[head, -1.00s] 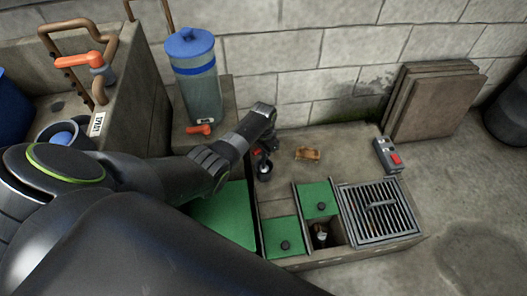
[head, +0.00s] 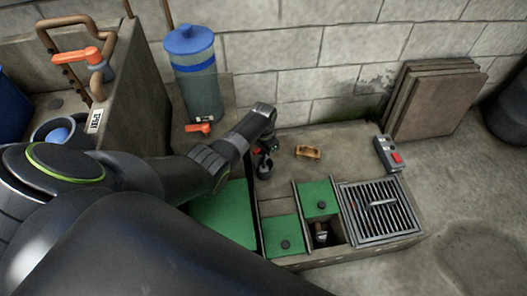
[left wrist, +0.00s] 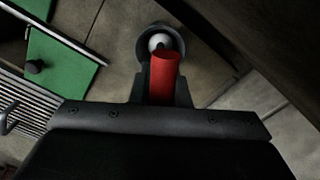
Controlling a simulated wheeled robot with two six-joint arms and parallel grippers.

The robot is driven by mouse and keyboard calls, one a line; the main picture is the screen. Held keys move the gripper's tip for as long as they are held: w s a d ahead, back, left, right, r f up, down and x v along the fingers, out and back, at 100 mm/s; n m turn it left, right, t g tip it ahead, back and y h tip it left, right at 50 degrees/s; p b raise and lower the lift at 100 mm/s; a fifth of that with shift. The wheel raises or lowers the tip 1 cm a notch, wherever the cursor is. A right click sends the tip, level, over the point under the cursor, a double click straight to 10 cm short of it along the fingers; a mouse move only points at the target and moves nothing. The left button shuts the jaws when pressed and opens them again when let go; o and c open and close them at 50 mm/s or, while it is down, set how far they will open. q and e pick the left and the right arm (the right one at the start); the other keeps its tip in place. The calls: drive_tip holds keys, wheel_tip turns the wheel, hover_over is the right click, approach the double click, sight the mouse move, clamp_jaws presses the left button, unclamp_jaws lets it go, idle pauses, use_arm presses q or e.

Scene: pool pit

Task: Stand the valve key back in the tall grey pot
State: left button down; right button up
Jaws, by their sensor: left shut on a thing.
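My left gripper (head: 262,148) is shut on the red valve key (left wrist: 165,76), whose red end stands out between the fingers in the left wrist view. In the head view the key is mostly hidden by the gripper and arm. The tall grey pot (head: 264,170) stands on the ledge just below the gripper. In the left wrist view the pot's round rim (left wrist: 158,28) shows just beyond the red end, with a pale round shape inside. I cannot tell whether the key's lower end is inside the pot. My right gripper is not in view.
Green lids (head: 318,198) and a metal grate (head: 379,211) cover the pit, with one open compartment (head: 326,234) between them. A brown block (head: 307,153) and a grey box with a red button (head: 388,155) lie behind. A blue-lidded canister (head: 195,80) stands left.

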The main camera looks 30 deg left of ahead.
use_arm(q)
drive_tip(key=shift+f+b, duration=0.5)
drive_tip(key=shift+f, duration=0.15)
drive_tip(key=c, duration=1.3)
unclamp_jaws()
wheel_tip(320, 180, up, 8)
drive_tip(key=p, duration=0.8)
drive_tip(key=shift+p, duration=0.3)
